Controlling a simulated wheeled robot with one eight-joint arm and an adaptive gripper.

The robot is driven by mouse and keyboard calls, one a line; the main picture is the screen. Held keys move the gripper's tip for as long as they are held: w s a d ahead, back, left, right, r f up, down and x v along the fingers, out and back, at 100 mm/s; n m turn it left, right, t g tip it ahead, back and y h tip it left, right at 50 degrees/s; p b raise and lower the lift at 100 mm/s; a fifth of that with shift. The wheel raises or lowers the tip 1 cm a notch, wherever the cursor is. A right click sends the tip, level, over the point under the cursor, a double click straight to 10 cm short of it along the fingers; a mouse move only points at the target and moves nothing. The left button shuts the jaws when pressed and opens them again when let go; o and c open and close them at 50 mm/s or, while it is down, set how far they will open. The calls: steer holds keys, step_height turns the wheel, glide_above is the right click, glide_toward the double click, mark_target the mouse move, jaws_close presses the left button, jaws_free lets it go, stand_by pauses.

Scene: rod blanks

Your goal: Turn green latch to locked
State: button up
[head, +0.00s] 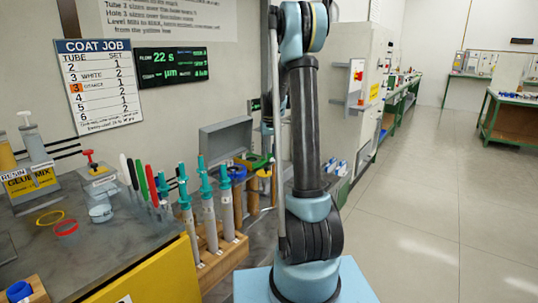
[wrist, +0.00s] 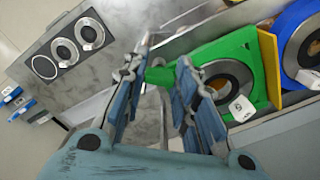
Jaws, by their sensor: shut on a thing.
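The green latch (wrist: 238,50) is at the right of centre in the wrist view, a green body around a dark round opening, with a small white tag at its lower edge. A short green lever (wrist: 160,75) sticks out of it to the left. My gripper (wrist: 164,62) has its two blue-grey fingers on either side of this lever and is shut on it. In the head view the green latch (head: 257,160) is small, partly hidden behind my arm, and my fingers cannot be made out there.
A blue ring (wrist: 291,28) with a white tag and a yellow block (wrist: 270,60) stand right of the latch. A grey panel with round ports (wrist: 68,47) is at the upper left. In the head view, a wooden rack (head: 222,255) of teal-topped tubes stands in front; open floor (head: 440,220) lies right.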

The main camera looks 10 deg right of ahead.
steer(key=shift+m, duration=0.7)
steer(key=o, duration=1)
steer(key=shift+o, duration=0.2)
steer(key=shift+r, duration=0.1)
step_height(320, 180, up, 12)
steer(key=shift+w, duration=0.1)
